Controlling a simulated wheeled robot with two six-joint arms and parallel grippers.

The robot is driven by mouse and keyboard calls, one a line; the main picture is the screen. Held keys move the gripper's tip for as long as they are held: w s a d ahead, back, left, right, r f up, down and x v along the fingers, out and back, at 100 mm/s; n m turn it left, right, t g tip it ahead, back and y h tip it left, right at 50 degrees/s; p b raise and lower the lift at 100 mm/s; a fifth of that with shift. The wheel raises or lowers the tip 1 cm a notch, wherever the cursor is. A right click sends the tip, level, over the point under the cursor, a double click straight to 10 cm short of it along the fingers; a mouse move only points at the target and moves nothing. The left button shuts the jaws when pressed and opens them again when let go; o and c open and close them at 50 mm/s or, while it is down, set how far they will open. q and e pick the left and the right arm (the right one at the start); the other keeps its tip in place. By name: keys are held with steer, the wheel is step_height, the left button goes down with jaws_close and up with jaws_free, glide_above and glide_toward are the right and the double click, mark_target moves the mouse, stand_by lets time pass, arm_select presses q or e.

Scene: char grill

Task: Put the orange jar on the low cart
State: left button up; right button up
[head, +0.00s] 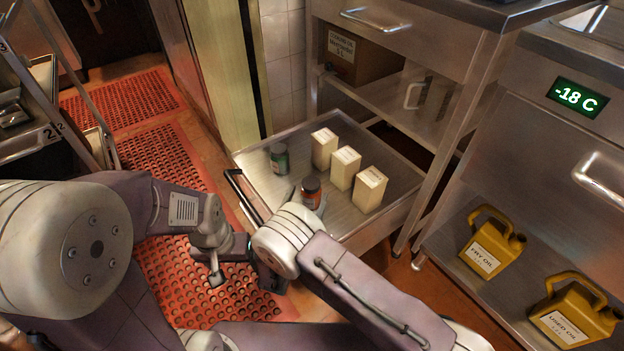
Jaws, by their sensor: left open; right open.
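The orange jar (311,192), rust-orange with a dark lid, stands upright on the low steel cart (338,225), near its front edge. My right arm's wrist is just in front of it and covers part of the cart's near edge. My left gripper (216,278) points down over the red floor mat, left of the cart, and looks empty. The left arm's links hide part of it.
A green jar (280,158) and three cream cartons (343,167) also stand on the cart. Its black handle (240,195) is on the left. A steel counter with shelves (395,90) is behind. Yellow oil jugs (490,243) sit at right. Red mats (165,165) cover the floor.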

steer(key=p+v, duration=0.1)
steer(key=v, duration=0.3)
steer(key=shift+s+a, duration=0.15)
steer(key=shift+s, duration=0.5)
steer(key=shift+a, duration=0.1)
